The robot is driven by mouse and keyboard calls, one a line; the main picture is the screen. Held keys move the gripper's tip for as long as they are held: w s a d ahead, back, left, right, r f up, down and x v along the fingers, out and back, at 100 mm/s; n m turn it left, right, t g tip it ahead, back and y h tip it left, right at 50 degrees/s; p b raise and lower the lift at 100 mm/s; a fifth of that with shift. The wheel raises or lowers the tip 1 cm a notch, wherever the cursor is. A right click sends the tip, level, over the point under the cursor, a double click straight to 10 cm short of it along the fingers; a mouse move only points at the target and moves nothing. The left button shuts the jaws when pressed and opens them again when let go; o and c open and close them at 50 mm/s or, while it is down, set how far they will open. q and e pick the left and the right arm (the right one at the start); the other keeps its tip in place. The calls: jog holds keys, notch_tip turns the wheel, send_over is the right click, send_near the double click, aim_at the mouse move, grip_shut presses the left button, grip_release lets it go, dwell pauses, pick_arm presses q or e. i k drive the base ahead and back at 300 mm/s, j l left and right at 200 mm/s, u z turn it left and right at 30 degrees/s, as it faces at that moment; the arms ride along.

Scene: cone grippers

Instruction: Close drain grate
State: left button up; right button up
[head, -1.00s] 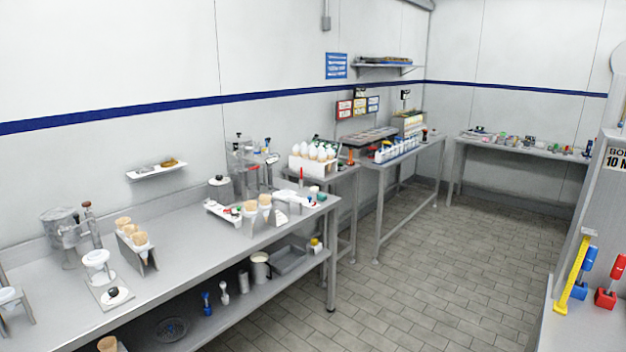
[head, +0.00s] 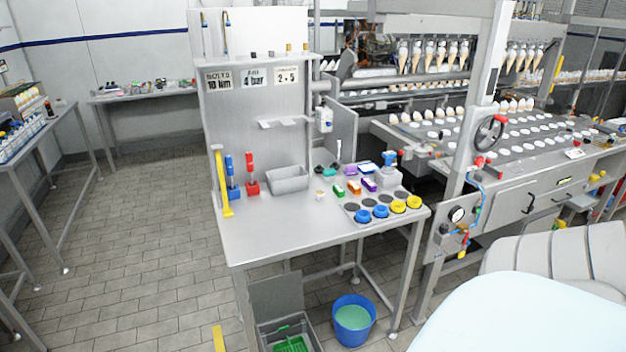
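No drain grate can be made out for certain. On the floor under the front of the steel table is an open grey box or pit (head: 262,335) with a green slotted piece (head: 291,344) inside. A flat grey panel (head: 275,296) stands raised at its back edge; I cannot tell whether this panel is the grate. The lower part of the box is cut off by the picture's bottom edge. Neither of my grippers shows in the head view.
The steel table (head: 270,235) holds blue and yellow rings, a grey bin (head: 288,180) and a yellow upright tool (head: 222,185). A blue bucket (head: 353,322) stands right of the box. A cone machine (head: 520,190) fills the right. Tiled floor (head: 130,250) at left is clear.

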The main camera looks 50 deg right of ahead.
aim_at(279, 296)
jog(key=z, duration=1.45)
jog(key=i, duration=0.15)
